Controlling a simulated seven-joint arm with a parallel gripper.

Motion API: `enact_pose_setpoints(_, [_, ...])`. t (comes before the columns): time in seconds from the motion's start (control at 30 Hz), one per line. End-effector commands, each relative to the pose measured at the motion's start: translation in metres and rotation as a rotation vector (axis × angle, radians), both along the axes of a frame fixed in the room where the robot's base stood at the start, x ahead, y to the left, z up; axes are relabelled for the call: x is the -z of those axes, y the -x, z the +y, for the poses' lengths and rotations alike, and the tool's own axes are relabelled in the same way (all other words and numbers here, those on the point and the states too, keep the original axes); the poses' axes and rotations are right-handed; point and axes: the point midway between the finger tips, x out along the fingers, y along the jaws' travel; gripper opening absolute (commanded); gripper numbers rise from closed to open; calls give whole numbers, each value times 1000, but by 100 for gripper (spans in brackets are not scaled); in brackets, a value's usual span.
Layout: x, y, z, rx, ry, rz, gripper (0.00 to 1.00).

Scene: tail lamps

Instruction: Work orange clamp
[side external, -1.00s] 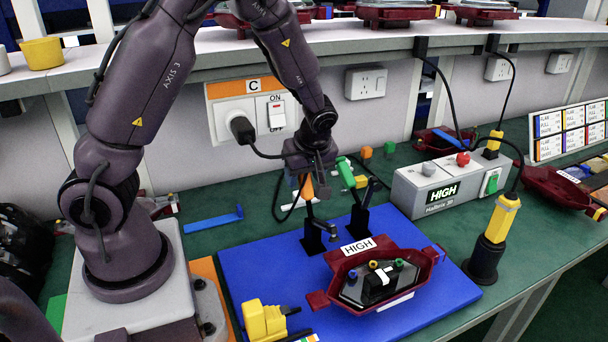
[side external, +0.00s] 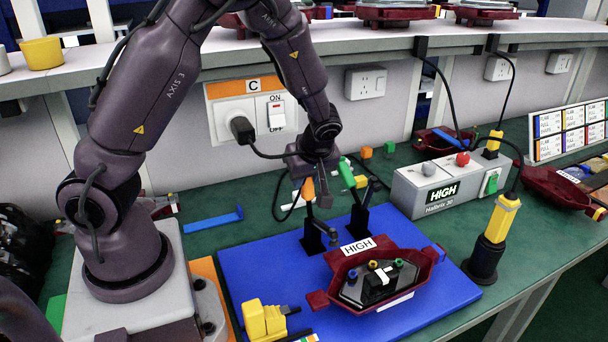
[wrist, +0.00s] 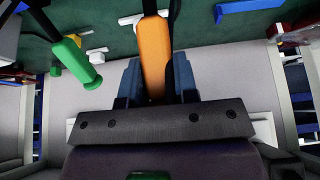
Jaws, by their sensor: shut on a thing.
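The orange clamp handle (side external: 308,189) stands at the back of the blue board (side external: 250,270), on a black clamp base (side external: 313,238). My gripper (side external: 313,176) is shut on this handle from above and behind. In the wrist view the orange handle (wrist: 154,50) lies between the two blue-grey fingers of my gripper (wrist: 157,80). A green-handled clamp (side external: 346,173) stands just to its right and is free of my gripper. A dark red lamp housing (side external: 430,268) with a HIGH label sits in front of the clamps. The exact fingertip contact is small in the side view.
A grey tester box (side external: 420,195) marked HIGH stands right of the board. A yellow-and-black plug tool (side external: 497,225) stands upright at the right. A yellow block (side external: 262,320) is at the front left. A blue hex-like tool (side external: 215,218) lies behind the board.

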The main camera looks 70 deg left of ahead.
Motion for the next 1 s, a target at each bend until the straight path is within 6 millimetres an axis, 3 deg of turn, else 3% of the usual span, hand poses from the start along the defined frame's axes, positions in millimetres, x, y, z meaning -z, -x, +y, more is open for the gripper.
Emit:
enact_pose_setpoints(0.5, [-2, 1, -26, 9, -283, 4, 0])
enact_pose_setpoints(0.93, [-3, 1, -29, 4, -310, -1, 0])
enact_pose_setpoints(0.97, [-3, 1, -29, 4, -310, -1, 32])
enact_pose_setpoints(1.0, [-3, 1, -29, 4, -310, -1, 41])
